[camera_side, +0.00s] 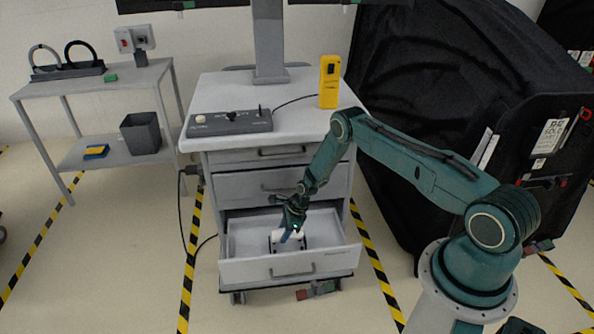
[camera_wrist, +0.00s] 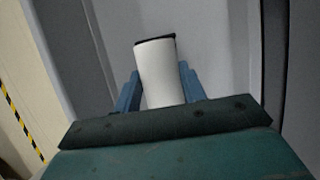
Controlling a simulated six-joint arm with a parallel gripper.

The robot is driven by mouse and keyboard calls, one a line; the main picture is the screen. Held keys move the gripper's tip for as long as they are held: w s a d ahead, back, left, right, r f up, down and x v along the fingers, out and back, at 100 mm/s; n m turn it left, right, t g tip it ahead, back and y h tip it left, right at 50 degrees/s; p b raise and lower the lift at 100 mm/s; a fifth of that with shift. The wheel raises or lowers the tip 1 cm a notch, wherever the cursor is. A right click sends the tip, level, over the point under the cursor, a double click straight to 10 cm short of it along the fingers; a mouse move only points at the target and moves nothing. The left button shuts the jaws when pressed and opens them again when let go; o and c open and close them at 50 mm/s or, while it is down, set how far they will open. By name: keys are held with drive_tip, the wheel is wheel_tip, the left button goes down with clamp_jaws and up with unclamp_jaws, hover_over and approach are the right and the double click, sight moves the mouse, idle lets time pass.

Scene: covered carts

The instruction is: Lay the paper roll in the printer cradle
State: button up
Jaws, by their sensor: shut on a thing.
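The white paper roll (camera_wrist: 160,76) is between the two blue fingers of my gripper (camera_wrist: 160,74) in the wrist view. My gripper is shut on it. A dark edge (camera_wrist: 156,42) shows at the roll's far end, likely part of the printer cradle. In the side view my gripper (camera_side: 291,234) reaches down into the open drawer (camera_side: 325,234) of the cart. A small dark shape there (camera_side: 274,246), probably the cradle, is largely hidden by the gripper and roll. I cannot tell whether the roll touches the cradle.
The drawer's front wall (camera_side: 290,268) and sides surround my gripper. On the cart top (camera_side: 292,88) are a grey control box (camera_side: 231,120) and a yellow device (camera_side: 329,82). A black-covered cart (camera_side: 420,90) stands right; a shelf table (camera_side: 95,82) stands left.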

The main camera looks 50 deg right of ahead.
drive_tip(key=shift+f, duration=1.65)
drive_tip(key=shift+f, duration=0.1)
drive_tip(key=o, duration=1.2)
drive_tip(key=shift+o, duration=0.2)
drive_tip(key=shift+v, duration=0.95)
drive_tip(key=v, duration=0.3)
drive_tip(key=s+d, duration=0.8)
drive_tip(key=shift+s+d, duration=0.2)
drive_tip(key=shift+s, duration=0.1)
